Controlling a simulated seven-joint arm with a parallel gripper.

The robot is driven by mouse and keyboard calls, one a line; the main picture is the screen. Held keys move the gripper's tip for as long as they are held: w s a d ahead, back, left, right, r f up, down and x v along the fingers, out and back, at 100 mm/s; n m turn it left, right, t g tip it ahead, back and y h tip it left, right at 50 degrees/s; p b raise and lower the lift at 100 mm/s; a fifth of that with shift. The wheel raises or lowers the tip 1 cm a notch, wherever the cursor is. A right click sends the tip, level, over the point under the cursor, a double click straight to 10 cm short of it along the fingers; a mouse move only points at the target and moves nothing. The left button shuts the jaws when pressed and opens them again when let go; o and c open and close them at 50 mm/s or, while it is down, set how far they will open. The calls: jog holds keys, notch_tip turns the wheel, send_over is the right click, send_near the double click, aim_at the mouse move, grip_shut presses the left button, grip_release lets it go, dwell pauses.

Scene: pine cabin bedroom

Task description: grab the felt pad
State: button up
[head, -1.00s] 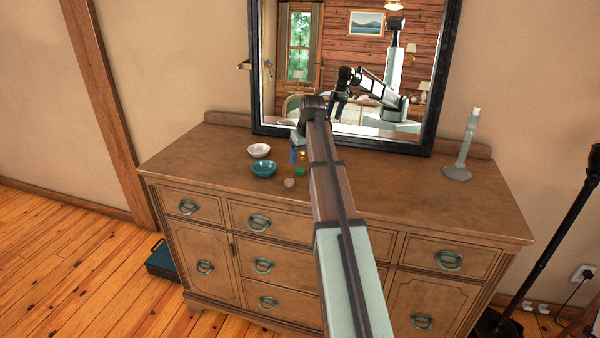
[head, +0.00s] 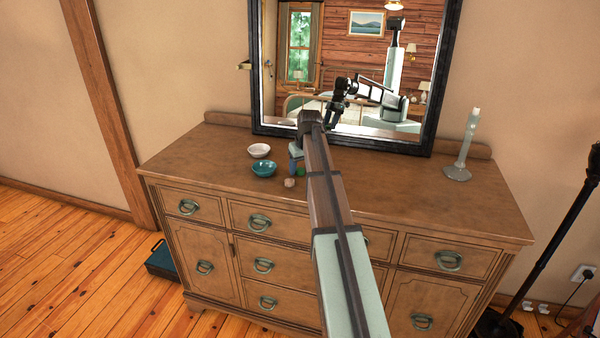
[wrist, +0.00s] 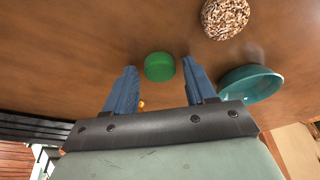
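A small green round pad, which looks like the felt pad (head: 301,170), lies on the dresser top beside the teal bowl. The pad also shows in the wrist view (wrist: 159,67), framed between the fingertips, with no visible contact. My gripper (wrist: 160,76) is open, with its two blue fingers spread and nothing held. In the head view my gripper (head: 296,158) points down over the dresser, just behind the pad. My arm hides part of the pad's surroundings there.
A speckled tan round object (wrist: 225,18) lies near the pad. A small yellow thing (wrist: 141,103) shows between the fingers. A mirror (head: 350,90) stands behind; the dresser's right side holds a candlestick (head: 463,150).

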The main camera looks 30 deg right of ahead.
jog(key=c, duration=0.9)
jog(key=shift+r, duration=0.1)
